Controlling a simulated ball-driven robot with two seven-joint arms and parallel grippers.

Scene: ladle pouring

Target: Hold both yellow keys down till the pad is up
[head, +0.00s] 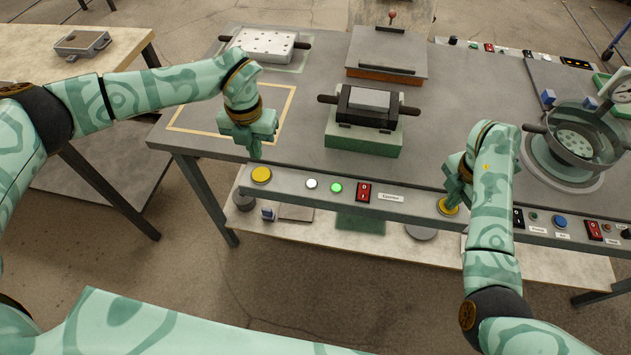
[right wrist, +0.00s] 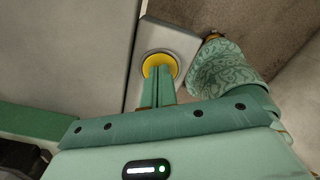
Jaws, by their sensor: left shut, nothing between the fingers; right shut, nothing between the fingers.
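The left yellow key (head: 261,174) is a round button at the left end of a grey control bar. My left gripper (head: 256,157) is shut and empty, its tips pointing down just above and behind that key, apparently apart from it. The right yellow key (head: 449,208) sits further right on the bar and is partly hidden. My right gripper (head: 454,198) is shut and empty, its tips over this key. The right wrist view shows the tips (right wrist: 158,70) against the yellow face (right wrist: 151,62); whether it is pressed down, I cannot tell. A grey pad-like block (head: 369,98) lies in a black handled frame on a green base.
Between the keys are a white lamp (head: 311,184), a lit green lamp (head: 336,188) and a red switch (head: 363,192). A white handled plate (head: 262,44) and a grey-topped box (head: 387,50) stand behind. A pan (head: 585,135) is at right. An empty yellow outline (head: 196,132) marks the left tabletop.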

